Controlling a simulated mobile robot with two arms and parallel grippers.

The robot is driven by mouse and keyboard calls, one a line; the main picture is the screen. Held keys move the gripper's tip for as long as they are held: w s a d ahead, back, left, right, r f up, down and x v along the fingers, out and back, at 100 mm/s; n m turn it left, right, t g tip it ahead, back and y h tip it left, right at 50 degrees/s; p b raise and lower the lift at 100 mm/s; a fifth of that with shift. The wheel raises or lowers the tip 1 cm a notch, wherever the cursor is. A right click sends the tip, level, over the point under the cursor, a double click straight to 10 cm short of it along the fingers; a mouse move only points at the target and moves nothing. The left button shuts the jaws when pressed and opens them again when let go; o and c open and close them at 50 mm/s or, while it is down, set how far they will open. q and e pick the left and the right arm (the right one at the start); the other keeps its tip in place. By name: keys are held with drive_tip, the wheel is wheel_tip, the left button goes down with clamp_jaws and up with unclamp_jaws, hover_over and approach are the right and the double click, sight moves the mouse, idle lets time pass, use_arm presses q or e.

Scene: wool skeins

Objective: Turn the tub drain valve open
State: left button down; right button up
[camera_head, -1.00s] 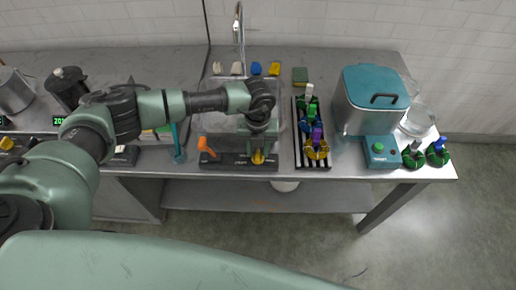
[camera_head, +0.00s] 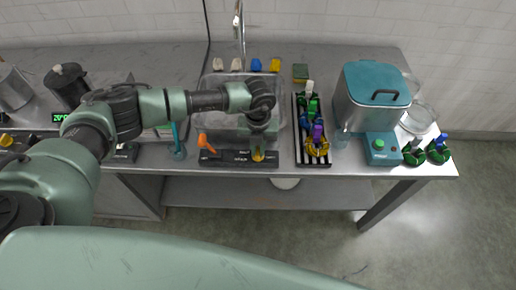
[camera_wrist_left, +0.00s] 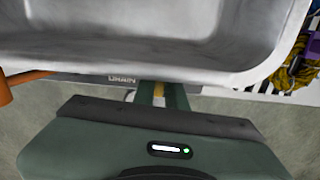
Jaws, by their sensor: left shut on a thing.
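The tub (camera_head: 228,128) is a clear-walled basin in the bench, with a dark valve panel (camera_head: 228,158) along its front. It fills the top of the left wrist view (camera_wrist_left: 150,40). A yellow valve handle (camera_head: 258,156) sits at the panel's right end, and an orange handle (camera_head: 204,142) at its left end. In the wrist view, the word DRAIN (camera_wrist_left: 122,79) shows just left of the fingers. My left gripper (camera_head: 258,149) is shut on the yellow handle, of which only a small part shows between the fingers (camera_wrist_left: 158,93). The handle's exact angle is hard to tell.
A striped rack (camera_head: 313,158) with colourful skeins stands right of the tub. Beyond it are a teal-lidded pot (camera_head: 375,88) and green skeins (camera_head: 438,151). A faucet (camera_head: 239,30) rises behind. Floor in front of the bench is clear.

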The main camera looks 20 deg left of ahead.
sight(258, 150)
use_arm(q)
drive_tip(key=shift+w+f+m+b, duration=0.1)
drive_tip(key=shift+m+b, duration=0.5)
drive_tip(key=shift+m, duration=0.1)
drive_tip(key=m+b, duration=1.2)
drive_tip(key=b, duration=0.1)
drive_tip(key=shift+m+b, duration=1.6)
drive_tip(key=shift+m, duration=0.4)
drive_tip(key=shift+r, duration=0.25)
drive_tip(key=c, duration=1.4)
unclamp_jaws()
drive_tip(key=shift+c, duration=0.2)
wheel_tip(258, 150, up, 8)
drive_tip(key=shift+f+b, duration=0.15)
drive_tip(key=shift+b, duration=0.35)
